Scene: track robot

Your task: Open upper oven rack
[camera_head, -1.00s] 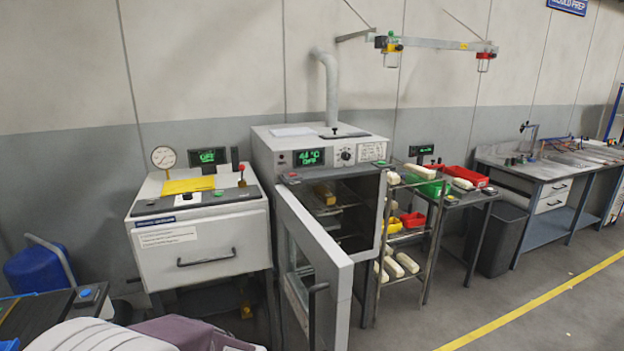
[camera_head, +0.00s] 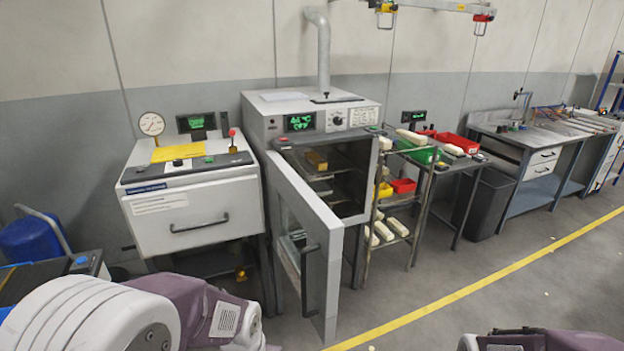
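The oven (camera_head: 312,108) stands left of the middle in the head view, with a green display on its front. Its hinged door (camera_head: 303,240) stands open toward me, with a dark handle (camera_head: 308,268). Inside the chamber, an upper rack (camera_head: 322,176) shows, with a yellowish block (camera_head: 316,160) at that level. Whether the rack is pulled out at all is hard to tell. Parts of my two arms show along the bottom edge, at the lower left and lower right. Neither gripper is in view.
A white cabinet (camera_head: 192,207) with a gauge stands left of the oven. A wire shelf cart (camera_head: 418,215) with white pieces and coloured bins stands close to the oven's right. A dark bin (camera_head: 488,205) and a workbench (camera_head: 520,140) lie farther right. The floor in front is clear.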

